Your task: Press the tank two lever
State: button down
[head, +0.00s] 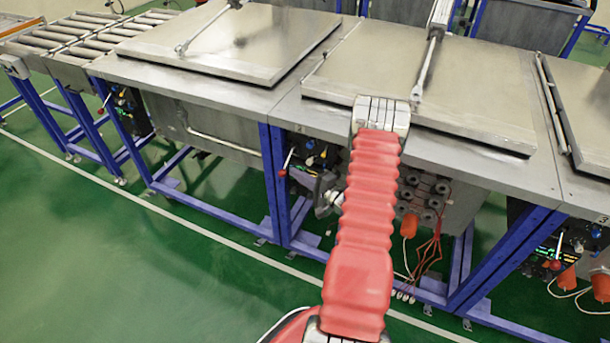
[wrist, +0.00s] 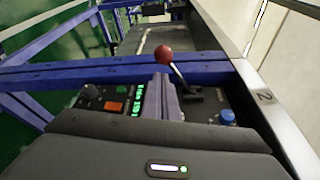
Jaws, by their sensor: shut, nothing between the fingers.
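In the head view a red knob (head: 283,172) shows under the front left of the middle tank. The middle tank's lid (head: 480,100) lies flat.
The panel has a green display (wrist: 113,106), an orange-red switch (wrist: 136,105) and a blue button (wrist: 227,116). A blue frame beam (wrist: 60,75) crosses behind the lever. Another lidded tank (head: 220,45) stands left. Green floor (head: 90,240) lies open at front left.

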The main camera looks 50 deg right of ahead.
jog(key=shift+w+a, duration=0.1)
jog(key=shift+a, duration=0.3)
